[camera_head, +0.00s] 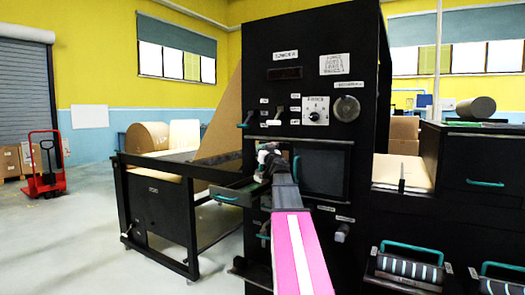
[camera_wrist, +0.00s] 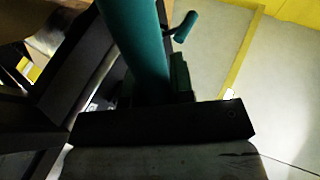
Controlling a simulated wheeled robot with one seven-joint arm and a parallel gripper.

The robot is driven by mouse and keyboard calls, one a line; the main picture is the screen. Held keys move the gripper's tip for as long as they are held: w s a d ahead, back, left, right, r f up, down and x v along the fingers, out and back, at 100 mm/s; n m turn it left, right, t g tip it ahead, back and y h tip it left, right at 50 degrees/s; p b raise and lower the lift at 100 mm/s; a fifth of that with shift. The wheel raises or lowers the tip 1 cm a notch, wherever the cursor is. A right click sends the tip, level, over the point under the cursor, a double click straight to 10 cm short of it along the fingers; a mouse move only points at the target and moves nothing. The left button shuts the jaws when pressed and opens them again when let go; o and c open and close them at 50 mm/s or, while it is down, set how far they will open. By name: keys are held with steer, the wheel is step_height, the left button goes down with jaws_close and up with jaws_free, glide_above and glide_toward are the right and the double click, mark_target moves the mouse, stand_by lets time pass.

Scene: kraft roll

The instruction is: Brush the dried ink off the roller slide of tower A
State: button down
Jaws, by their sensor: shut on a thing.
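The black tower (camera_head: 262,60) stands at the centre of the head view. Its labels are too small to read, so I cannot confirm its letter. A dark slide with a teal handle (camera_head: 228,198) sticks out at its lower left. My gripper (camera_head: 266,160) is at the tower's left front, above and right of that handle. In the wrist view, a thick teal handle (camera_wrist: 142,45) runs down to a dark crossbar (camera_wrist: 165,122) with a pale grey part below; it looks like a brush. My gripper is shut on it. Fingertips and any dried ink cannot be made out.
A work table (camera_head: 165,200) with a kraft roll (camera_head: 147,137) stands left of the tower. A red pallet truck (camera_head: 45,180) stands far left.

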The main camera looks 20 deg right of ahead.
steer(key=shift+f, duration=0.55)
steer(key=shift+a, duration=0.1)
